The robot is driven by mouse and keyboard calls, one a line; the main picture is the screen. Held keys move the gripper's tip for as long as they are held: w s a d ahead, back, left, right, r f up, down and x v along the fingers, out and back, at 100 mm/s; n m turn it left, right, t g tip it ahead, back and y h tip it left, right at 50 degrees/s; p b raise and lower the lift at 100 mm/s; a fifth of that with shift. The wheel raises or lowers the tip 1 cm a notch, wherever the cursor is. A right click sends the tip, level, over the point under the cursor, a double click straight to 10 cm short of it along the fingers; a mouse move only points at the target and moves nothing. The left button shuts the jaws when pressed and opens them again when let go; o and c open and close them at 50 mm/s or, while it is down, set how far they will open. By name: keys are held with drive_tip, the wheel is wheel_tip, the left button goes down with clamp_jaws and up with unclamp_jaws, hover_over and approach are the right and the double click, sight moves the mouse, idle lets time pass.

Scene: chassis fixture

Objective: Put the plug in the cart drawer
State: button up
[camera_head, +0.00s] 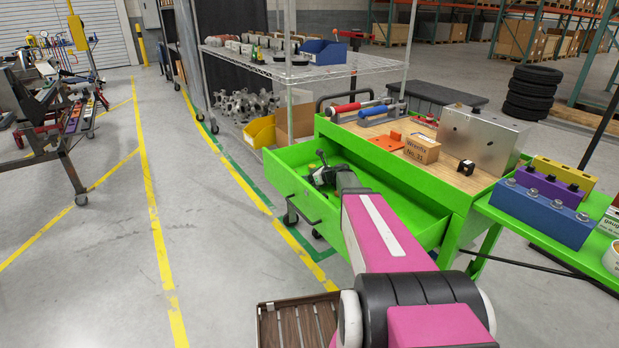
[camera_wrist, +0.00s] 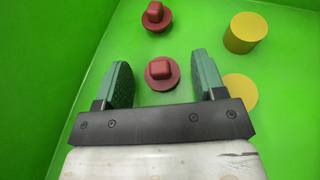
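The cart drawer (camera_head: 285,172) is green and pulled open, at the centre of the head view; its green walls and floor (camera_wrist: 60,40) fill the wrist view. My gripper (camera_wrist: 161,62) is open and points down into the drawer; in the head view its end (camera_head: 322,177) is over the drawer's left part. A red plug-like piece with a round flange and square knob (camera_wrist: 161,73) lies between the spread fingers, apparently touching neither. A second like it (camera_wrist: 155,16) lies farther off. Two yellow round pieces lie to the right, one a cylinder (camera_wrist: 245,33), one partly hidden (camera_wrist: 239,90).
The cart's wooden top (camera_head: 375,133) carries a metal box (camera_head: 480,138), a wooden block (camera_head: 421,149), an orange piece (camera_head: 386,142) and red- and blue-handled tools (camera_head: 372,111). A green stand (camera_head: 520,228) with blue and purple blocks is at right.

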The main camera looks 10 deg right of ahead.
drive_tip(key=shift+s+d+r, duration=0.15)
drive_tip(key=shift+s+r, duration=0.05)
drive_tip(key=v, duration=1.1)
drive_tip(key=shift+s+d+r, duration=0.15)
idle(0.8)
